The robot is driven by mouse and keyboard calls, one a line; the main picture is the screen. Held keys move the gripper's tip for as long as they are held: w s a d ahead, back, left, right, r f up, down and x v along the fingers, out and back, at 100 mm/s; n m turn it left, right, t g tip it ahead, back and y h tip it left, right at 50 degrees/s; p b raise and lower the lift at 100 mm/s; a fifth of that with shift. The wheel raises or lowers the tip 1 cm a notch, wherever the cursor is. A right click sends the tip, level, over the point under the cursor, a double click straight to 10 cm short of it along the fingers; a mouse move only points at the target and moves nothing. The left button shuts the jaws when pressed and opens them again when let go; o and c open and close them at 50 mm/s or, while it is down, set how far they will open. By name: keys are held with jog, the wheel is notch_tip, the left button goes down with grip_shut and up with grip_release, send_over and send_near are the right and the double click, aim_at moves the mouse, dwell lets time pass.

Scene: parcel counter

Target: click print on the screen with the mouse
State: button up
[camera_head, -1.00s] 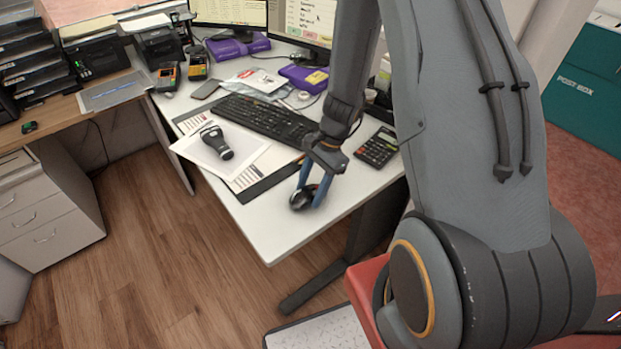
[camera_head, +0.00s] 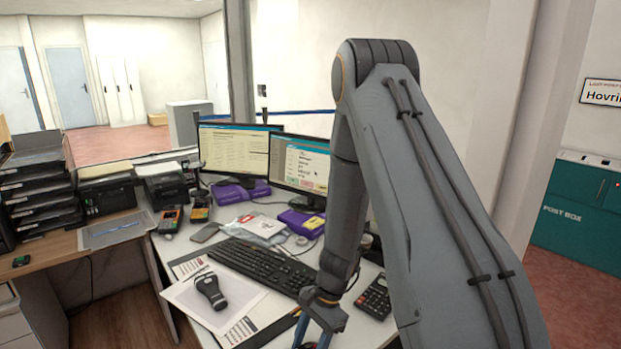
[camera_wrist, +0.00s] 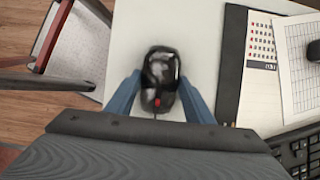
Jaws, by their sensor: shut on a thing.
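The black mouse (camera_wrist: 160,80) sits on the white desk between the blue fingers of my gripper (camera_wrist: 158,100) in the wrist view, one finger against each side. In the head view my gripper (camera_head: 314,338) is at the bottom edge, and the mouse is out of frame. The right-hand screen (camera_head: 300,165) shows a window with text lines. A small pointer is near its right side, and a red and a green button are at its lower part. The button labels are too small to read.
The keyboard (camera_head: 262,268) lies left of my gripper and the calculator (camera_head: 374,297) right of it. A scanner (camera_head: 210,290) lies on white paper. A second screen (camera_head: 234,150) stands to the left.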

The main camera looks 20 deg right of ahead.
jog(key=shift+s+a, duration=0.95)
jog(key=shift+s, duration=0.2)
jog(key=o, duration=1.1)
jog(key=shift+o, duration=0.2)
jog(key=shift+b+v, duration=0.55)
jog(key=shift+v, duration=3.35)
